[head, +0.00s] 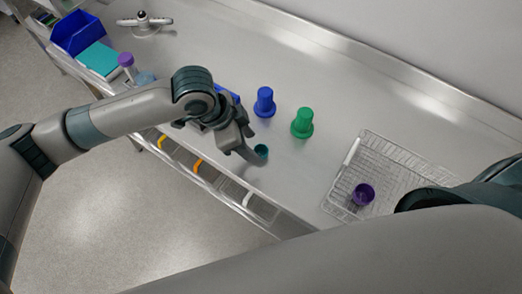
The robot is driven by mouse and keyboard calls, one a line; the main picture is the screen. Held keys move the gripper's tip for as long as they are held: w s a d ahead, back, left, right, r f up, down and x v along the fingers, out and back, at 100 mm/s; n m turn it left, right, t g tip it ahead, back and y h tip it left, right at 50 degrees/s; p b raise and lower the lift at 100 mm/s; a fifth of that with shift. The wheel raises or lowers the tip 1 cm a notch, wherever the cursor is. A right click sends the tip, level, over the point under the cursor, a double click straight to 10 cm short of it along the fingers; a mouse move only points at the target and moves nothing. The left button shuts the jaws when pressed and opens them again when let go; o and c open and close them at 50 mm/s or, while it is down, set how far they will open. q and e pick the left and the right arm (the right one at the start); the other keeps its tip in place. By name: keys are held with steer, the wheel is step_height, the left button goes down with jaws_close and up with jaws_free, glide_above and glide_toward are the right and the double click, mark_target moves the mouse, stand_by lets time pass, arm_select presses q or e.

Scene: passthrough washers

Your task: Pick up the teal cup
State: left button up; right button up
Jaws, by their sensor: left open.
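The teal cup (261,151) stands on the steel counter near its front edge, partly hidden by a finger of my left gripper. My left gripper (254,155) is open, with its fingertips right beside the cup; I cannot tell whether they touch it. My right arm crosses the lower right of the head view, and its gripper is out of view.
A blue cup-like piece (264,102) and a green one (302,123) stand just behind. A purple cup (363,194) sits in a wire tray (413,157) at right. A blue bin (78,33) is far left.

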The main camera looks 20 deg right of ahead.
mark_target(258, 148)
arm_select(q)
steer(key=shift+d+f, duration=0.2)
steer(key=shift+d, duration=0.05)
steer(key=p+x, duration=0.2)
steer(key=x, duration=0.1)
steer(key=shift+w+d, duration=0.15)
steer(key=shift+w, duration=0.15)
steer(key=shift+d+f, duration=0.2)
steer(key=shift+f, duration=0.35)
steer(key=c, duration=1.1)
